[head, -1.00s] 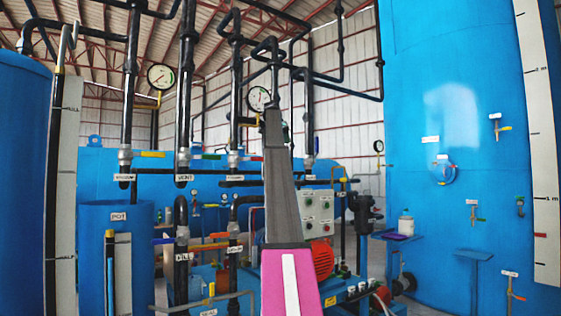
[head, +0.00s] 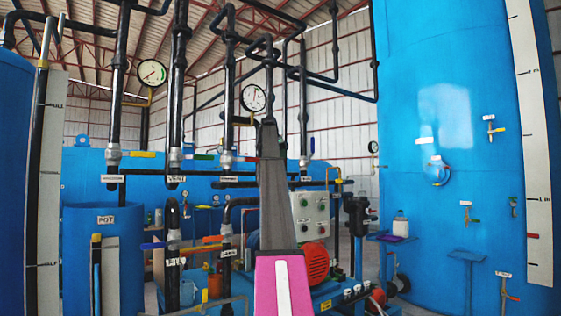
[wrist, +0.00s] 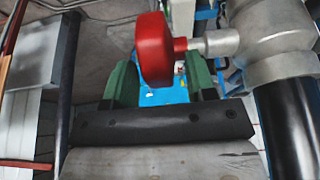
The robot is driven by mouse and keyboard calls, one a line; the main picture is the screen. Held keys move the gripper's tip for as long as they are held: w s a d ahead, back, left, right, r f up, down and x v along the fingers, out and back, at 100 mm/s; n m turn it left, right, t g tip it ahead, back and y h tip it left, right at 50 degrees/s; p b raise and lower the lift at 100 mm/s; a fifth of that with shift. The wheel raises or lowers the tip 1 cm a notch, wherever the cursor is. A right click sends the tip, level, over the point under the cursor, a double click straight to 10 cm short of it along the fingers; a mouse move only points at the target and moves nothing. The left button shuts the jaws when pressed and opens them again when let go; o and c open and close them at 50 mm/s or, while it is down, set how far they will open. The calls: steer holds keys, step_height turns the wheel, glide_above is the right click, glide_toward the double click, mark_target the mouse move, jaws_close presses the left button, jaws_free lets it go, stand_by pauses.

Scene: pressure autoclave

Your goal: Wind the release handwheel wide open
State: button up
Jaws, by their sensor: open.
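In the wrist view a red handwheel (wrist: 154,48) shows nearly edge-on. Its stem runs right into a grey metal valve body (wrist: 268,38). I cannot read a label on it there. My gripper (wrist: 164,72) is open, with one green finger on each side of the wheel. The wheel overlaps the inner edge of the left finger in the picture, and a gap shows before the right finger. I cannot tell whether anything touches. In the head view my grey and pink arm reaches up among the pipes, and I cannot make out the gripper or the red wheel there.
A black pipe (wrist: 290,125) runs down from the valve body. In the head view a round gauge (head: 253,97) is close beside my arm's far end. A control box (head: 310,215) and a red motor (head: 315,263) are right of the arm. A large blue tank (head: 465,150) fills the right.

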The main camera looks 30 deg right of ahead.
steer(key=shift+x, duration=1.15)
steer(key=c, duration=0.9)
steer(key=shift+s+a+h, duration=0.1)
steer(key=shift+a+h, duration=0.05)
steer(key=shift+h, duration=0.65)
steer(key=o, duration=0.9)
steer(key=shift+r, duration=0.15)
steer(key=v, duration=1)
steer(key=shift+r, duration=0.25)
